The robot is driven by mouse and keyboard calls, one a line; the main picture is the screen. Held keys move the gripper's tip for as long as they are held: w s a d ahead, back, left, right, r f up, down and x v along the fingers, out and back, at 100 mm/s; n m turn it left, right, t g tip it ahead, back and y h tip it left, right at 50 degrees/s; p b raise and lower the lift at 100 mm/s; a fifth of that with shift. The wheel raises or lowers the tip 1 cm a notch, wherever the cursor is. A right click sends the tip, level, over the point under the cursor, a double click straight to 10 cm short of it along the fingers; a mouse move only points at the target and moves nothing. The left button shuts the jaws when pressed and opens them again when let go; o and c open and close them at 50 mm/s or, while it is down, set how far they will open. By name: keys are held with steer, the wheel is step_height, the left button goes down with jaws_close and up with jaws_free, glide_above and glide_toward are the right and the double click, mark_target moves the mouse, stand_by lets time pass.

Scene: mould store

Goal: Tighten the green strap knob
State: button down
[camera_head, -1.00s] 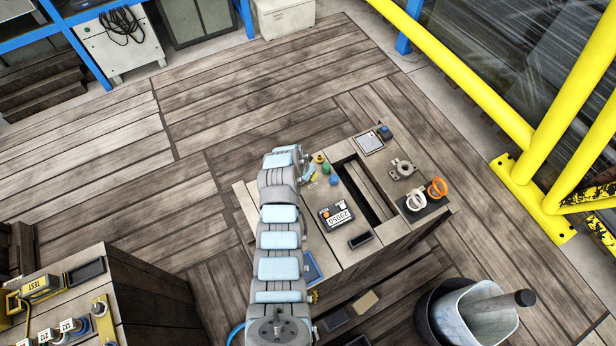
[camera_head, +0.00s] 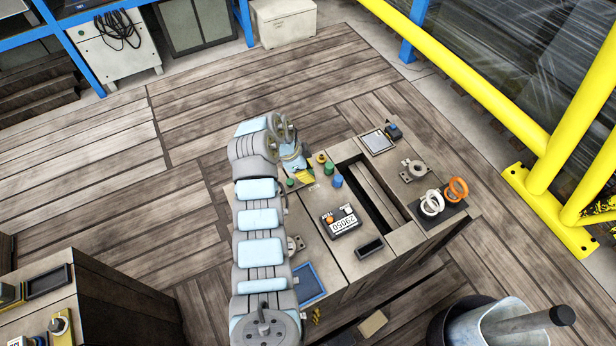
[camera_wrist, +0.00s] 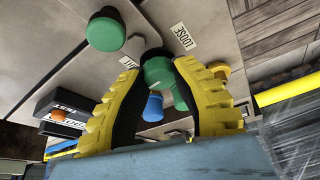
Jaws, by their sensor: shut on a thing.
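In the wrist view, a green knob (camera_wrist: 158,72) stands between the ribbed yellow fingers of my gripper (camera_wrist: 155,80), which is shut on it. A white label reading LOOSE (camera_wrist: 183,37) lies to the knob's upper right. A second label (camera_wrist: 129,62), partly hidden by the left finger, lies to its left. In the head view, my gripper (camera_head: 304,177) is low over the left part of the bench, and the held knob cannot be clearly made out there.
Another green knob (camera_wrist: 105,30), a blue knob (camera_wrist: 153,107) and a yellow knob (camera_wrist: 220,69) stand close by. The bench (camera_head: 345,255) also carries a numbered black box (camera_head: 341,221), a long slot, and white (camera_head: 431,203) and orange (camera_head: 457,189) rings. A bin stands at lower right.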

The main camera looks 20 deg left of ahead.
steer(key=shift+f+m+b, duration=0.1)
steer(key=shift+m+b, duration=0.25)
steer(key=shift+m, duration=0.05)
steer(key=c, duration=0.7)
jaws_free()
steer(key=shift+a, duration=0.1)
steer(key=shift+c, duration=0.2)
steer(key=shift+r, duration=0.2)
steer(key=shift+v, duration=3.55)
steer(key=shift+w, duration=0.15)
